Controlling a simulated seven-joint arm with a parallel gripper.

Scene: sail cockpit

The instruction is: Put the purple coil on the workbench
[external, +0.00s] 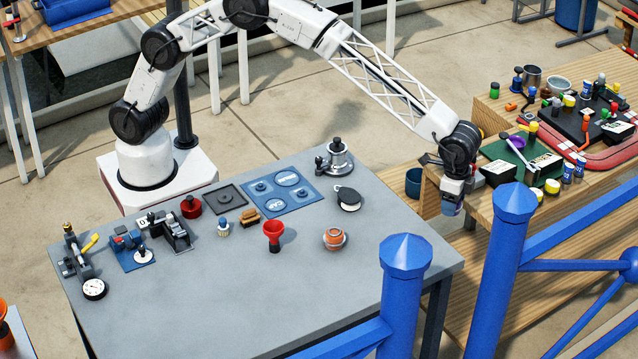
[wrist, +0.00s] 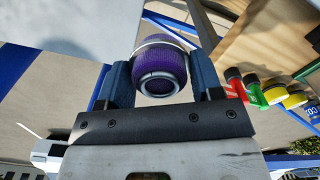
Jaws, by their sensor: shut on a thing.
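My gripper (external: 451,198) hangs at the gap between the grey-topped workbench (external: 330,285) and the wooden bench at the right. In the wrist view, the fingers of my gripper (wrist: 162,78) are shut on the purple coil (wrist: 160,58), one on each side. The coil is a purple wound spool with a pale rim and a grey hollow core facing the camera. The workbench's grey top also shows in the wrist view (wrist: 60,25).
Blue railing posts (external: 405,290) stand in front. The wooden bench (external: 477,222) is crowded with bottles and tools.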

